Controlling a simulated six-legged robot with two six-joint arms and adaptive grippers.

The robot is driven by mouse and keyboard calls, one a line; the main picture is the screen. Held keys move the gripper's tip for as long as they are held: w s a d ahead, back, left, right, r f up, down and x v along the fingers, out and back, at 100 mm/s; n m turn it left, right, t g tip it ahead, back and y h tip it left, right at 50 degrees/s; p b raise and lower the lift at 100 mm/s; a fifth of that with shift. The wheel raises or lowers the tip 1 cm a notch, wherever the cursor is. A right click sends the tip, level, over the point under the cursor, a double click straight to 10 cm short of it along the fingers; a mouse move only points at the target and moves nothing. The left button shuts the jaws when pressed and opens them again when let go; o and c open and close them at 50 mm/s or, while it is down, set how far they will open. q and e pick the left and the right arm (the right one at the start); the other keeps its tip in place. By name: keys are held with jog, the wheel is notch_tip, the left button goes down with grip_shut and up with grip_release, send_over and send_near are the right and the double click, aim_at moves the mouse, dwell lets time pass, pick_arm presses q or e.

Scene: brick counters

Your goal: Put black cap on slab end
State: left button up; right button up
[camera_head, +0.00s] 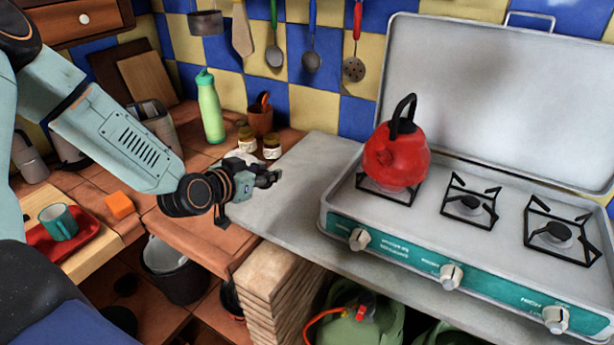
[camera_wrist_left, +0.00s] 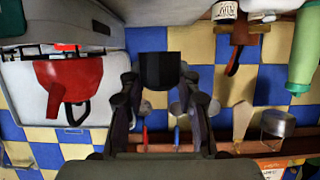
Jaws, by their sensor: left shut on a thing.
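My left gripper (camera_head: 262,178) is above the left end of the grey slab (camera_head: 315,160) in the head view. In the left wrist view, the left gripper (camera_wrist_left: 160,95) is shut on the black cap (camera_wrist_left: 160,70), which shows as a dark, plain block between the fingertips. In the head view the cap is hard to tell from the dark fingers. I cannot tell whether it touches the slab. My right gripper is not in view.
A stove (camera_head: 470,225) with a red kettle (camera_head: 396,158) stands on the slab to the right. Small jars (camera_head: 271,146), a clay pot (camera_head: 260,120) and a green bottle (camera_head: 210,108) stand behind the gripper.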

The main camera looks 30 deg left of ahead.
pick_arm(q)
jog(key=b, duration=0.2)
send_over(267, 216)
jog(key=f, duration=0.5)
jog(key=shift+s+a+f, duration=0.15)
jog(key=shift+s+a, duration=0.05)
jog(key=shift+s, duration=0.05)
jog(key=shift+w+d+f+b, duration=0.15)
jog(key=shift+w+f+b, duration=0.1)
jog(key=shift+f, duration=0.25)
jog(key=shift+w+d+f+b, duration=0.1)
jog(key=shift+d+f+b, duration=0.1)
jog(key=shift+f, duration=0.25)
notch_tip(267, 216, down, 2)
jog(key=shift+s+a+f+b, duration=0.1)
jog(key=shift+s+f+b, duration=0.1)
jog(key=shift+b, duration=0.25)
jog(key=shift+a+f, duration=0.1)
jog(key=shift+f, duration=0.1)
jog(key=shift+w+f, duration=0.15)
jog(key=o, duration=0.8)
